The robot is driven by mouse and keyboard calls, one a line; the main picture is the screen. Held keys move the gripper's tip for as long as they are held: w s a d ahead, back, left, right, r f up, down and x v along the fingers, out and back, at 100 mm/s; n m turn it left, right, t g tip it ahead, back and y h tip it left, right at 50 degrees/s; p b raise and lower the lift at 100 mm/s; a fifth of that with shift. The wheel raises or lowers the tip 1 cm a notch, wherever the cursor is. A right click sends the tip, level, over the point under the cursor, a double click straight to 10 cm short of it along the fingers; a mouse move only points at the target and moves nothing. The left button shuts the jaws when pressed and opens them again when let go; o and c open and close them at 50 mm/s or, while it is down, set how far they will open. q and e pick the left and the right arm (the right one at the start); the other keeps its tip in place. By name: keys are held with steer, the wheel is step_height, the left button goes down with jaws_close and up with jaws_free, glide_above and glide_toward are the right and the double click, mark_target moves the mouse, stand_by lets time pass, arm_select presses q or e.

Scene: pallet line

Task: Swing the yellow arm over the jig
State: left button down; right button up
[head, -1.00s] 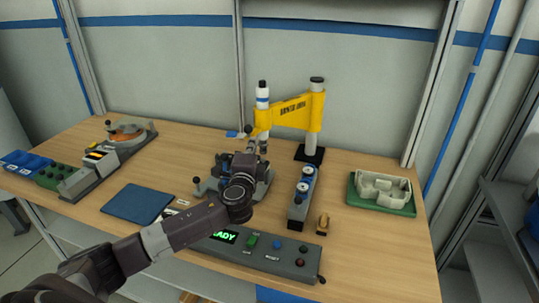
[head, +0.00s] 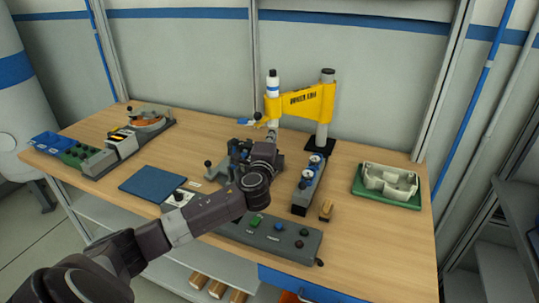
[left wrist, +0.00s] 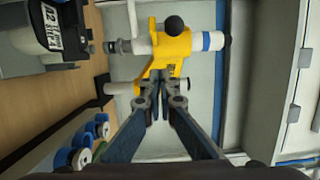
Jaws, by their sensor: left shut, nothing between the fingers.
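The yellow arm (head: 305,101) reaches left from a grey post on a black base. A white and blue cylinder (head: 273,88) stands at its free end, and a small black ball knob (head: 257,116) sits near it. The left wrist view shows the yellow arm (left wrist: 172,52) just beyond my left gripper (left wrist: 157,90). The gripper's fingers are together and empty; I cannot tell whether their tips touch the arm. In the head view my left gripper (head: 268,140) is below the free end. The jig (head: 238,151) is mostly hidden behind my arm. My right gripper is not in view.
A grey button box (head: 275,238) lies at the front edge, partly covered by my arm. A block with white-topped dials (head: 308,185) stands right of the gripper. A green tray (head: 387,187) with a pale part is farther right. A blue mat (head: 152,182) lies left.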

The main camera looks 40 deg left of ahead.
arm_select(q)
steer(key=s+d+b, duration=0.1)
steer(key=s+b, duration=0.1)
steer(key=s, duration=0.6)
steer(key=shift+s+d+f, duration=0.2)
steer(key=shift+d+f, duration=0.15)
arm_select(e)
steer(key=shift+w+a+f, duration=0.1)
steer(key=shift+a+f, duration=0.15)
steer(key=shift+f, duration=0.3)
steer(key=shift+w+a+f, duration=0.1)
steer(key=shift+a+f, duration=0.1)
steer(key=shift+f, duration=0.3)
